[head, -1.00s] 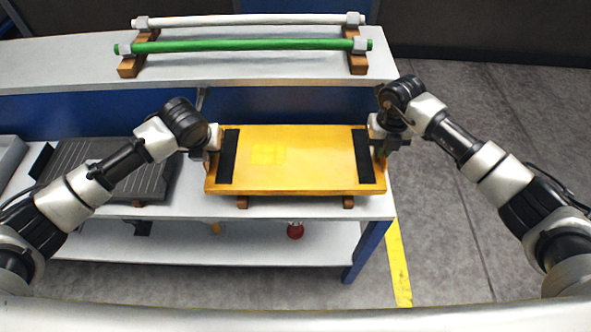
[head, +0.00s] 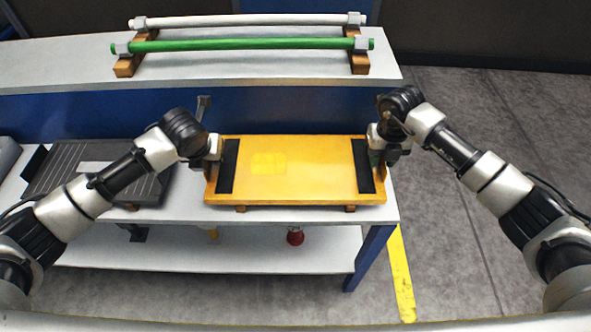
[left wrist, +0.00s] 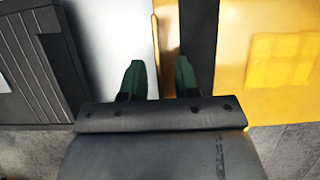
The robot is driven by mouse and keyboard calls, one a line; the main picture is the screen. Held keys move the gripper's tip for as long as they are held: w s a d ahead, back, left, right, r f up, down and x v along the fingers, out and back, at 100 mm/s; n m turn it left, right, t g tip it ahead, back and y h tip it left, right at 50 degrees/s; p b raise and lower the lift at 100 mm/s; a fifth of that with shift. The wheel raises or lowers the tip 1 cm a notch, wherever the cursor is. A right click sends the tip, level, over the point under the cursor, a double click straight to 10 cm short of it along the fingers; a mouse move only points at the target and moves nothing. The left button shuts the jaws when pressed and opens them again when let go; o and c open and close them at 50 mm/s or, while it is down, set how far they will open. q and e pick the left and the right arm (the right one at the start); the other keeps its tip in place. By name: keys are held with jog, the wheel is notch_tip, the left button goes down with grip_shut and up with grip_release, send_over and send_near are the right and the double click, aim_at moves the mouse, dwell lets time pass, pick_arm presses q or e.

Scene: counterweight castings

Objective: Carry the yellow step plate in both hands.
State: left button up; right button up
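The yellow step plate (head: 300,180) lies flat on wooden blocks on the near bench, with a black strip across each end. My left gripper (head: 213,150) is at the plate's left end. In the left wrist view its green fingertips (left wrist: 160,80) are apart, one on each side of the plate's left edge (left wrist: 169,40), with a gap visible between them. My right gripper (head: 378,155) is at the right end, its fingers close to the edge. Its fingers are small and partly hidden, so its opening is unclear.
A green bar (head: 240,44) and a white bar (head: 245,20) rest on wooden supports on the back shelf (head: 60,65). A dark grooved plate (head: 90,180) lies left. A red object (head: 295,236) is on the lower shelf. Open floor (head: 500,120) lies right, with a yellow line (head: 401,275).

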jog(key=shift+r, duration=0.55)
pick_arm(q)
jog(key=v, duration=1.2)
pick_arm(e)
notch_tip(320, 180, up, 11)
jog(key=shift+f, duration=0.1)
